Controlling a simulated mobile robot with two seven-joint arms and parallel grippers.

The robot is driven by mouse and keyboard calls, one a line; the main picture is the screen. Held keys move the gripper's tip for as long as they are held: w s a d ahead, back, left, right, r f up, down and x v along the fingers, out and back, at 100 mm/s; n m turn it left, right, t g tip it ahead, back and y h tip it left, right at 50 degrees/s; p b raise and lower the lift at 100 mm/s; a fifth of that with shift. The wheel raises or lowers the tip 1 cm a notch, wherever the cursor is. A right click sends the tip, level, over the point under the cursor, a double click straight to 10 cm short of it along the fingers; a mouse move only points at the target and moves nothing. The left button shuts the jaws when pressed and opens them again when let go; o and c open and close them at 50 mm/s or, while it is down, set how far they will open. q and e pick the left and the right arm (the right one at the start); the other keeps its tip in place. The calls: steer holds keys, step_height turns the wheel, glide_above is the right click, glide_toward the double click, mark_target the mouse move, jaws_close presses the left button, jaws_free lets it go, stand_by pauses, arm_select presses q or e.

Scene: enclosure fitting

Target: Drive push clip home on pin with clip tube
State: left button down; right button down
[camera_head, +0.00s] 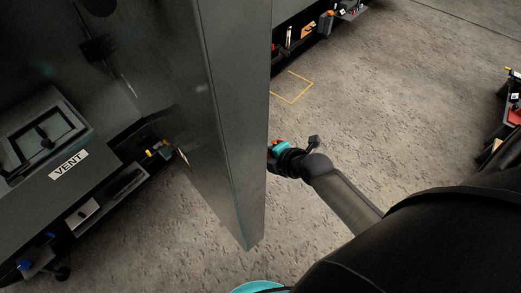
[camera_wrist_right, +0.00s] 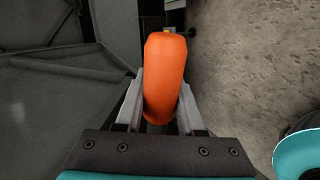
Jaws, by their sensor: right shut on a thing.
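My right gripper (camera_wrist_right: 160,88) is shut on an orange, rounded tool handle, which I take to be the clip tube (camera_wrist_right: 165,58). The handle stands between the two pale fingers, and its far end is hidden. In the head view my right wrist is beside the edge of a tall grey panel, with a bit of orange (camera_head: 273,144) at its tip. The panel hides most of that gripper there. I cannot make out the push clip or the pin in either view. My left gripper is not in view.
The tall grey panel (camera_head: 235,120) stands upright in the middle of the head view. Left of it is a grey unit labelled VENT (camera_head: 68,163), above a shelf with small items (camera_head: 85,212). A dark tool bin (camera_head: 318,32) stands behind. Concrete floor (camera_head: 400,100) is clear at right.

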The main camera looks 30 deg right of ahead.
steer(key=shift+s+a+p, duration=0.2)
steer(key=shift+a+p, duration=0.15)
steer(key=shift+a, duration=0.4)
steer(key=shift+s+a+p, duration=0.15)
steer(key=shift+a+p, duration=0.15)
steer(key=shift+a, duration=0.45)
stand_by(0.7)
steer(key=shift+d, duration=0.1)
steer(key=w+d+b, duration=0.2)
steer(key=d+b, duration=0.1)
steer(key=d, duration=0.5)
stand_by(0.7)
steer(key=shift+s+f, duration=0.1)
steer(key=shift+s, duration=0.1)
stand_by(0.3)
